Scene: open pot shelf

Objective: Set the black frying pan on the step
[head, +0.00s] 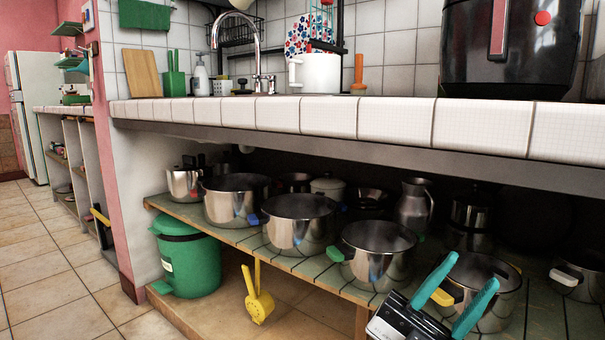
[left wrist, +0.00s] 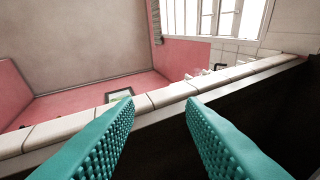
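My left gripper (head: 474,269) shows at the lower right of the head view, its two teal fingers pointing up in front of the shelf pots. In the left wrist view its fingers (left wrist: 160,108) stand wide apart with nothing between them. I cannot pick out the black frying pan for sure; a dark, shallow pan-like vessel (head: 370,196) sits in shadow at the back of the shelf. A low tan ledge (head: 222,308) under the shelf may be the step. My right gripper is in neither view.
The slatted shelf (head: 258,243) holds several steel pots, among them one with a yellow handle (head: 480,283) right behind my left gripper. The tiled counter (head: 340,117) overhangs it. Floor at left is clear.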

